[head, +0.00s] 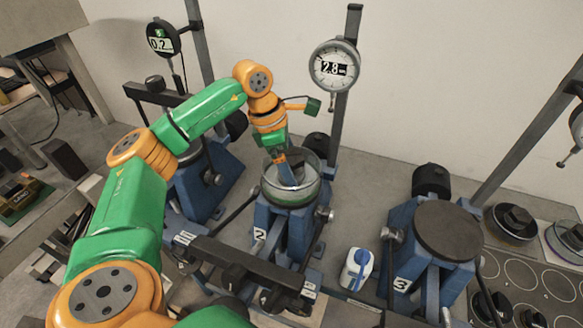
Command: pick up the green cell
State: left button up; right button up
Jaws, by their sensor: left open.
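The green cell (291,198) is a round, clear-walled dish with a green band low on its wall. It sits upright on top of the blue lever frame marked 2, in the middle of the head view. My left gripper (287,181) reaches down from above, at the cell's open top. Its fingers overlap the cell's interior and far wall in the picture. I cannot tell whether they touch it. The fingertips are small and partly seen through the clear wall. The jaws are open, holding nothing. My right gripper is out of view.
Frame 2 (268,225) has a post with a dial gauge (334,66) close behind my left wrist. Frame 3 (405,240), with a bare round top (446,230), stands to the right. Weights (512,222) lie far right.

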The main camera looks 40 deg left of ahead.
pick_arm(q)
jog(key=shift+s, duration=0.1)
grip_shut()
jog(key=shift+r, duration=0.1)
